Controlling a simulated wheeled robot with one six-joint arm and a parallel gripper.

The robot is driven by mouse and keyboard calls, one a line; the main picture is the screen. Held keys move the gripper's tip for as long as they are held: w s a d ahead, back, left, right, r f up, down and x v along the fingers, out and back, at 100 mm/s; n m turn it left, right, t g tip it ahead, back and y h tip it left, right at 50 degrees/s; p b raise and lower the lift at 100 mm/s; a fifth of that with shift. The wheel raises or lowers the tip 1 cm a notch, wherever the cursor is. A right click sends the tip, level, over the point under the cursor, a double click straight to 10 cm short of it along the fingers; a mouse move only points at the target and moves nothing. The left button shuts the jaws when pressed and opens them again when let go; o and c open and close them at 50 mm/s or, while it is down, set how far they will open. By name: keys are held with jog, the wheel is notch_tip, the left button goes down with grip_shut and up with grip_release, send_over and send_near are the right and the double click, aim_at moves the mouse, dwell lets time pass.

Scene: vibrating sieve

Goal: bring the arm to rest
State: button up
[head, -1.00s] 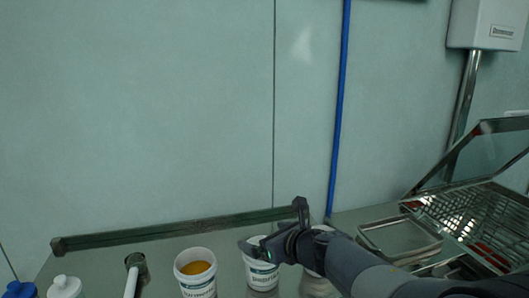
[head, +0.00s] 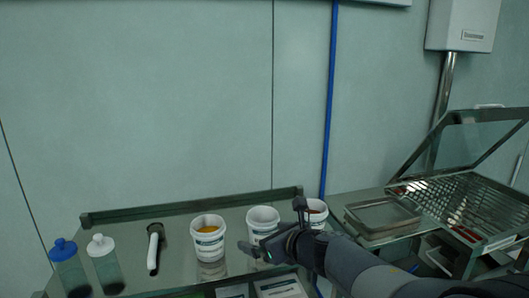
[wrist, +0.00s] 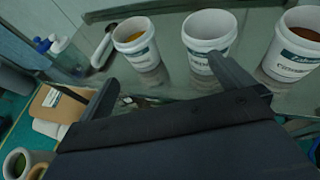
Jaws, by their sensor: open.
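My gripper (head: 270,228) is open and empty, in front of the white middle tub (head: 263,218). In the wrist view my gripper (wrist: 168,88) shows its two dark fingers spread apart, with nothing between them. The right finger overlaps the lower part of the middle tub (wrist: 208,30); I cannot tell whether they touch. My arm stretches in from the lower right of the head view and is not folded.
A tub with yellow contents (head: 208,236) stands left, a tub with reddish contents (head: 315,212) right. A white-handled tool (head: 153,250), a blue-capped bottle (head: 68,268) and a white-capped bottle (head: 104,264) are further left. A metal tray (head: 383,217) and open-lidded basket (head: 465,205) are at right.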

jog(key=shift+m+h, duration=0.4)
jog(key=shift+w+d+f, duration=0.1)
jog(key=shift+d+f, duration=0.6)
jog(key=shift+f, duration=0.3)
jog(key=shift+w+d+f, duration=0.1)
jog(key=shift+d+f, duration=0.55)
jog(key=shift+f, duration=0.35)
